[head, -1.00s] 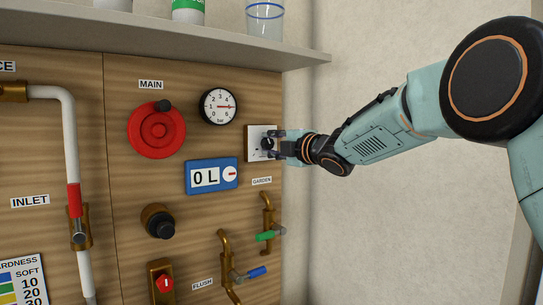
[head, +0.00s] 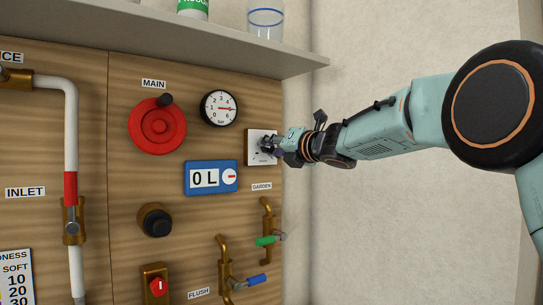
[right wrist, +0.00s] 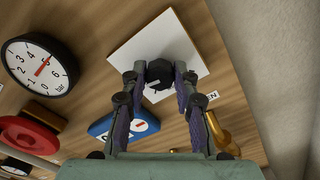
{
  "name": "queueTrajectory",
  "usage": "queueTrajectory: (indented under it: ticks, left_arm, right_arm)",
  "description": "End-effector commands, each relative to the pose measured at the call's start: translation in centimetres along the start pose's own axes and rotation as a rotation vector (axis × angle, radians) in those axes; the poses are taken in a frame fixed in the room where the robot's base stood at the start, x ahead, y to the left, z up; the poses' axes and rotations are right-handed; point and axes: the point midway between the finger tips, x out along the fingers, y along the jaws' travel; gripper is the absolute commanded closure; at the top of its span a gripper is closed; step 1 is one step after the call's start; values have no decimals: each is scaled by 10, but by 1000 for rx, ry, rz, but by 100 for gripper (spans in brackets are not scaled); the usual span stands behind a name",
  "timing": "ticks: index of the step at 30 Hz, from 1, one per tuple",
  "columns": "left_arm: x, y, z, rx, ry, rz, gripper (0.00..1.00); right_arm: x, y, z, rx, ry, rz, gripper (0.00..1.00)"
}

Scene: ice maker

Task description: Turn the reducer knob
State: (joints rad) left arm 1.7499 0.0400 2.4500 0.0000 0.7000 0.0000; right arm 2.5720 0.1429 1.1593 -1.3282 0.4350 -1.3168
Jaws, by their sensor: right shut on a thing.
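A small black knob (right wrist: 160,74) sits on a square white plate (head: 263,143) at the right edge of the wooden panel. My right gripper (head: 266,144) reaches it from the right. In the right wrist view its two fingers (right wrist: 160,72) lie on either side of the knob and are shut on it. In the head view the fingers mostly hide this knob. A second, larger black knob (head: 156,222) on a brass body stands lower on the panel, apart from the gripper. No label marks either knob as the reducer. My left gripper is out of view.
A pressure gauge (head: 219,108) and a blue litre meter (head: 211,177) are left of the plate. A red MAIN wheel (head: 157,125) is further left. The brass GARDEN tap (head: 267,222) is below. A shelf (head: 200,44) runs above, and a bare wall (head: 420,220) is to the right.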

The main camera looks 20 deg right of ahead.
Motion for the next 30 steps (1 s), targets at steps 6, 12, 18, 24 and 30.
queueTrajectory:
  ticks: [6, 12, 18, 24, 30]
  left_arm:
    - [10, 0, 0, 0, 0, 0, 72]
    - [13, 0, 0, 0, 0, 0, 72]
    - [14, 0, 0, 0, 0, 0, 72]
    - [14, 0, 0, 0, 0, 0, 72]
    - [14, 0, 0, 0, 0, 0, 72]
  right_arm:
    - [1, -5, -8, -118, 13, -6, 100]
    - [1, -5, -8, -179, 14, -5, 100]
    - [1, -5, -8, -203, 14, -5, 100]
    - [1, -4, -8, -205, 14, -4, 100]
    - [1, -4, -7, -203, 14, -4, 68]
